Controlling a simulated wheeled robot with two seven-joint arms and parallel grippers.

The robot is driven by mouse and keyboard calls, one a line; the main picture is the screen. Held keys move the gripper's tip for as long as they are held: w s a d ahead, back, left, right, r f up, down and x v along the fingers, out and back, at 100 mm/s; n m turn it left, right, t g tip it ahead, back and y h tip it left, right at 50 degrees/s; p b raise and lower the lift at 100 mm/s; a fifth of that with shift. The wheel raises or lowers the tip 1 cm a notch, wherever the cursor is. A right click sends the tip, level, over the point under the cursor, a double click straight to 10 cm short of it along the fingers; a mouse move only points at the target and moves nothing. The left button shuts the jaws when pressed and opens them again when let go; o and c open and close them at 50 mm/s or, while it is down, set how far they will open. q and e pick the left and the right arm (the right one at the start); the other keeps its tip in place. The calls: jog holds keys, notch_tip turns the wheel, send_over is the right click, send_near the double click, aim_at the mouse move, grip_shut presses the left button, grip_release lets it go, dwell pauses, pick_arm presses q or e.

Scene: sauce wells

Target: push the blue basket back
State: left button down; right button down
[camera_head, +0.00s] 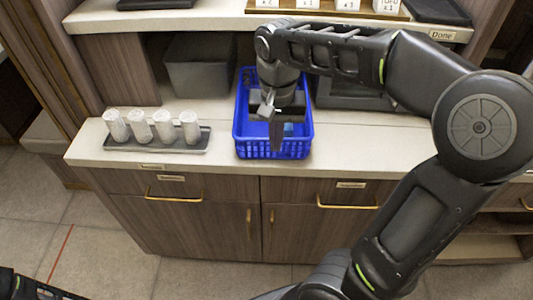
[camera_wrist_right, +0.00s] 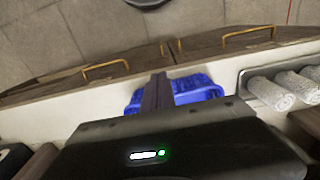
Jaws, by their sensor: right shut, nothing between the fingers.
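The blue basket (camera_head: 251,147) stands on the pale counter near its front edge, in the middle of the camera_head view. Its slotted front wall faces me. My right gripper (camera_head: 277,142) reaches down over the basket with its fingers shut and empty, and the arm hides part of the basket's inside and back. I cannot tell whether the fingers touch the basket. In the right wrist view the shut fingers (camera_wrist_right: 157,92) overlap the blue basket (camera_wrist_right: 203,88), and the gripper body hides much of it. My left gripper is not in view.
A grey tray (camera_head: 200,147) with several white rolled towels (camera_head: 164,126) stands left of the basket. A grey bin (camera_head: 198,79) stands behind on the counter (camera_head: 88,150). A shelf (camera_head: 170,20) with cards overhangs the back. Drawers with brass handles (camera_head: 174,199) are below.

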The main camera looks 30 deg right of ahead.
jog(key=shift+a+f, duration=0.1)
jog(key=shift+f, duration=0.05)
pick_arm(q)
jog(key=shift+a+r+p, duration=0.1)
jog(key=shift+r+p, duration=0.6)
jog(key=shift+p, duration=0.1)
pick_arm(e)
jog(key=w+f, duration=0.1)
jog(key=f, duration=0.2)
jog(key=w+d+f, duration=0.1)
jog(key=f, duration=0.2)
jog(key=w+d+f, duration=0.1)
jog(key=f, duration=0.2)
jog(key=shift+w+d+f, duration=0.15)
jog(key=shift+d+f, duration=0.1)
jog(key=shift+f, duration=0.15)
